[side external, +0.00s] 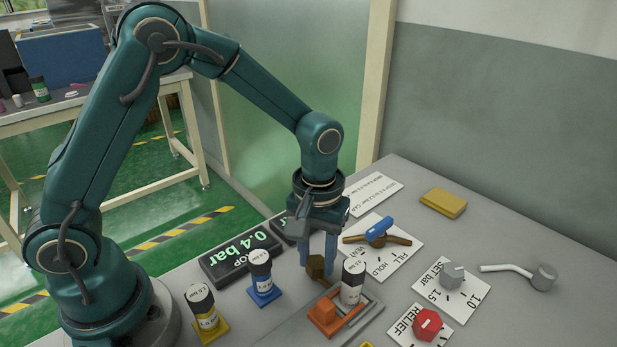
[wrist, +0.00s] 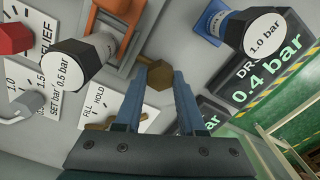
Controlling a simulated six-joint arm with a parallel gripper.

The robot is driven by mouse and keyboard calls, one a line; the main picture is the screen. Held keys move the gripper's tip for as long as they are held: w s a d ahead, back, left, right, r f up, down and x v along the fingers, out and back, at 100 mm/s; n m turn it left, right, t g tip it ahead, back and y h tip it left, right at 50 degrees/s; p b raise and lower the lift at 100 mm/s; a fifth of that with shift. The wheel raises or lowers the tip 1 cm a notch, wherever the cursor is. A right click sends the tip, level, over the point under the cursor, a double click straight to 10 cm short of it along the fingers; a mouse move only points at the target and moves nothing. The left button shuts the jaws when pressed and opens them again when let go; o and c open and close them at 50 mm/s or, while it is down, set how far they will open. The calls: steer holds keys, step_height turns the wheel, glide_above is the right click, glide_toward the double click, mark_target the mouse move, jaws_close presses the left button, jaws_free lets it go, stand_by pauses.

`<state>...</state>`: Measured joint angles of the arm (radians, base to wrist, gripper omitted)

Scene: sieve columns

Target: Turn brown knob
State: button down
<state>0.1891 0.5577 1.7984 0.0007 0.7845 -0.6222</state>
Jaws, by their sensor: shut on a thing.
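The brown knob (side external: 316,267) is a small faceted knob beside the orange clamp at the near middle of the bench. My gripper (side external: 319,262) points down over it with its blue-grey fingers shut on it. In the wrist view the brown knob (wrist: 158,76) shows between the fingertips of my gripper (wrist: 160,74). The fingers hide part of its sides. The orange clamp (side external: 323,314) stands just in front of the knob, with a white, black-capped column (side external: 352,281) in it; the cap reads 0.5 bar in the wrist view.
A display (side external: 240,254) reading 0.4 bar lies left of my gripper. Columns on a blue base (side external: 264,292) and a yellow base (side external: 212,330) stand nearby. The far right bench is mostly clear.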

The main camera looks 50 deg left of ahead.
mark_target(317, 262)
steer(key=m, duration=0.5)
steer(key=shift+m, duration=0.3)
steer(key=m, duration=0.4)
steer(key=shift+s+m, duration=0.1)
steer(key=shift+m, duration=0.3)
steer(key=c, duration=0.5)
jaws_free()
steer(key=shift+r, duration=0.1)
steer(key=shift+r, duration=2.5)
